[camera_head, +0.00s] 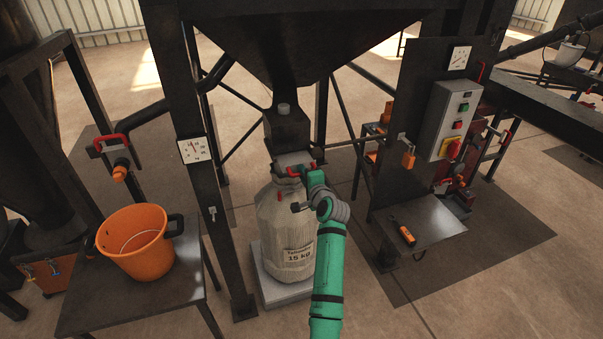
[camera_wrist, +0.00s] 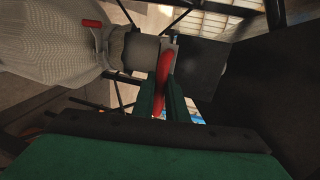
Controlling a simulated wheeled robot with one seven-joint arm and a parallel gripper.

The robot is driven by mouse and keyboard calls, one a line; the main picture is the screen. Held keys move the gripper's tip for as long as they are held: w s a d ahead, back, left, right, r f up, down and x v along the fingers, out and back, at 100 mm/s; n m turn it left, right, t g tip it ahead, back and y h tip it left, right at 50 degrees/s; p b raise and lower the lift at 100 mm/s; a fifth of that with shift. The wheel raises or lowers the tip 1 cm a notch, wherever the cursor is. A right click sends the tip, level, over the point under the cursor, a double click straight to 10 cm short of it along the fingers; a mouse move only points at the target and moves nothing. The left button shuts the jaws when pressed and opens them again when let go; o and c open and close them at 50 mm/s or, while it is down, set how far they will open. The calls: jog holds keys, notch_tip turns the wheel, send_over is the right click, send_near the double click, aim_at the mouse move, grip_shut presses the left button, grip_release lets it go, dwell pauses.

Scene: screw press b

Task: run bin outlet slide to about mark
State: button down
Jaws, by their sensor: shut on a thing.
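The bin outlet slide (camera_head: 295,158) is a grey plate under the dark hopper bin (camera_head: 300,45), with a red handle (camera_head: 293,172) at its front. My gripper (camera_head: 303,174) is at this handle. In the wrist view my gripper (camera_wrist: 163,98) has its two fingers closed on the red handle (camera_wrist: 164,66). A white dial with a needle (camera_head: 193,149) is on the post to the left of the outlet; its figures are too small to read. A pale sack marked 15 kg (camera_head: 288,235) hangs or stands right below the outlet.
The sack is over a light platform (camera_head: 285,291). An orange bucket (camera_head: 133,249) stands on a dark table at the left. A grey control box (camera_head: 453,120) and a small shelf (camera_head: 425,224) are at the right. Dark posts flank the outlet.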

jog(key=c, duration=1.8)
grip_release()
jog(key=shift+w+d+f, duration=0.1)
jog(key=shift+d, duration=0.15)
jog(key=shift+a, duration=0.25)
jog(key=v, duration=1)
jog(key=shift+s, duration=0.35)
jog(key=shift+d, duration=0.1)
